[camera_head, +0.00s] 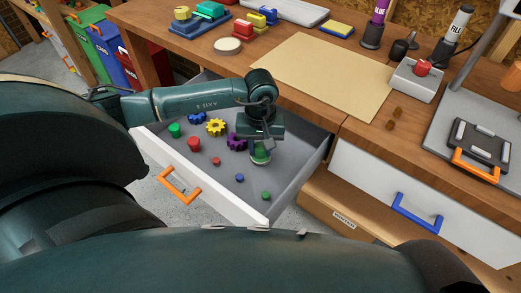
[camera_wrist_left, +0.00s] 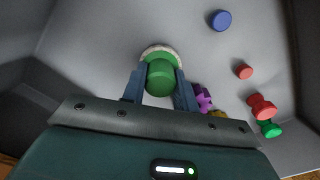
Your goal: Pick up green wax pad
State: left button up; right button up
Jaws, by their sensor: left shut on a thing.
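The green wax pad (camera_head: 260,154) is inside the open drawer (camera_head: 214,190). In the left wrist view it shows as a green knob (camera_wrist_left: 161,75) on a pale, fuzzy round base (camera_wrist_left: 161,49). My left gripper (camera_head: 260,146) reaches down into the drawer. In the left wrist view its two fingers (camera_wrist_left: 160,88) are on either side of the green knob, shut on it. I cannot tell whether the pad touches the drawer floor. My right gripper does not show.
The drawer also holds a purple gear (camera_head: 236,142), yellow gear (camera_head: 215,126), blue gear (camera_head: 197,118), red knob (camera_head: 194,143), green knob (camera_head: 175,130) and several small pegs. Drawer walls surround my gripper. The bench (camera_head: 315,126) overhangs behind.

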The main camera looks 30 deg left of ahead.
pick_arm(q)
jog(key=shift+r, duration=0.15)
notch_tip(320, 180, up, 10)
jog(key=shift+f, duration=0.1)
dwell(0.4)
jog(key=o, duration=0.3)
jog(key=shift+c, duration=1.1)
